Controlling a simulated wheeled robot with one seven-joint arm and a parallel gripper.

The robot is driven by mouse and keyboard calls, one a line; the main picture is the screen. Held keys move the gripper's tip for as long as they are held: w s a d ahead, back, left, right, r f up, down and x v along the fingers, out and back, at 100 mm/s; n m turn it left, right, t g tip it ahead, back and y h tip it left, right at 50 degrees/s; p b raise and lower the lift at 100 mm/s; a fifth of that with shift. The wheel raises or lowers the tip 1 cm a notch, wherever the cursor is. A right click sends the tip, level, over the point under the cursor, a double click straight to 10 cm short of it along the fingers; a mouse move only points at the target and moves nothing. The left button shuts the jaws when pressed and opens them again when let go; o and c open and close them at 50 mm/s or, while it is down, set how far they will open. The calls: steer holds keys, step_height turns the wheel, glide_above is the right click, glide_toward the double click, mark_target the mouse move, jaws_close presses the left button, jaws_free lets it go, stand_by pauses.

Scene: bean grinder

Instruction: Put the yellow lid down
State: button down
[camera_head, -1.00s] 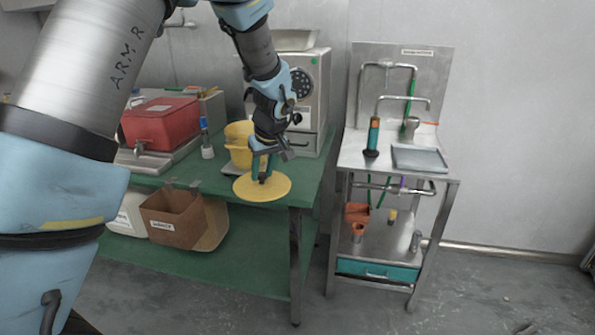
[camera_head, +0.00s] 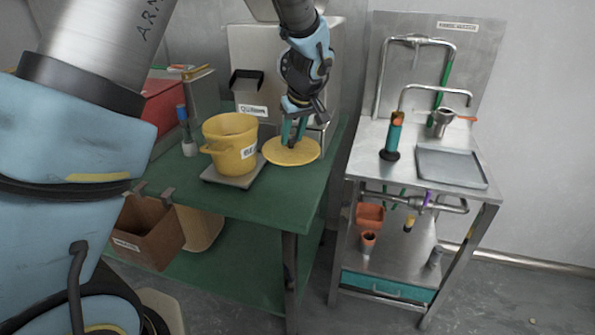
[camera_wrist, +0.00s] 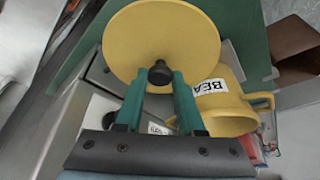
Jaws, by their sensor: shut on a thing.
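The yellow lid (camera_head: 291,152) is a round disc with a black knob. My gripper (camera_head: 293,138) is shut on that knob and holds the lid roughly level at the right part of the green table (camera_head: 262,204), right of the yellow bucket. I cannot tell whether the lid touches the table. In the wrist view the lid (camera_wrist: 160,38) fills the top middle and the green fingers (camera_wrist: 160,84) close on its knob (camera_wrist: 160,72). The yellow bucket (camera_head: 231,150) is open and stands on a grey scale (camera_head: 231,178).
A grinder machine (camera_head: 250,85) stands behind the lid. A blue-capped bottle (camera_head: 187,135) is left of the bucket. A steel sink stand (camera_head: 380,150) with a grey tray (camera_head: 450,167) is at right, across a gap. The front right of the green table is clear.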

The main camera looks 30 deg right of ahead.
step_height(320, 180, down, 10)
steer(key=shift+w+d+r+p, duration=0.1)
steer(key=shift+p, duration=1.15)
steer(key=c, duration=0.5)
jaws_free()
